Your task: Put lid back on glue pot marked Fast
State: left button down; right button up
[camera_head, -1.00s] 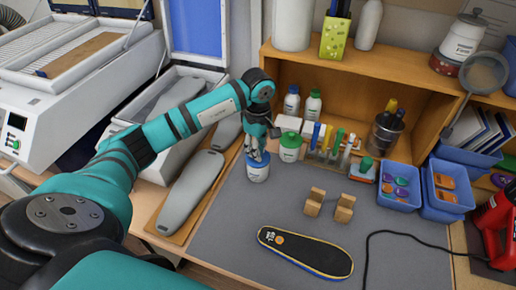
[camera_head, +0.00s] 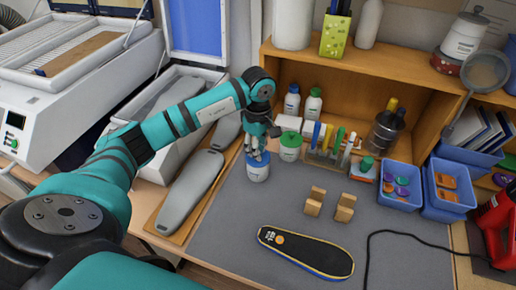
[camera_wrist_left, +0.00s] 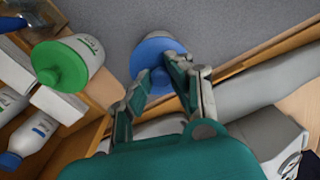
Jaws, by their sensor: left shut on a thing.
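A white pot (camera_head: 257,173) stands on the grey mat, with a blue lid (camera_head: 258,159) at its top. The lid also shows as a blue disc in the left wrist view (camera_wrist_left: 150,50), covering the pot beneath. My left gripper (camera_head: 257,155) points down over it, shut on the blue lid; its fingers show in the left wrist view (camera_wrist_left: 160,74). I cannot tell whether the lid is fully seated. A second white pot with a green lid (camera_head: 291,140) stands just right of it. The pot's label is too small to read. My right gripper is not in view.
A grey insole form (camera_head: 192,187) lies left of the pot. A pen rack (camera_head: 330,158) and blue bins (camera_head: 400,203) stand to the right.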

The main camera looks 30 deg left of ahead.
pick_arm(q)
jog(key=shift+f+b, duration=0.2)
jog(key=shift+b, duration=0.4)
dwell(1.2)
dwell(0.4)
jog(key=c, duration=1.1)
grip_release()
jog(key=shift+c, duration=0.2)
jog(key=shift+o, duration=0.3)
jog(key=o, duration=0.4)
jog(key=shift+o, duration=0.2)
jog(key=shift+r, duration=0.1)
jog(key=shift+r+p, duration=1.9)
jog(key=shift+r, duration=1.55)
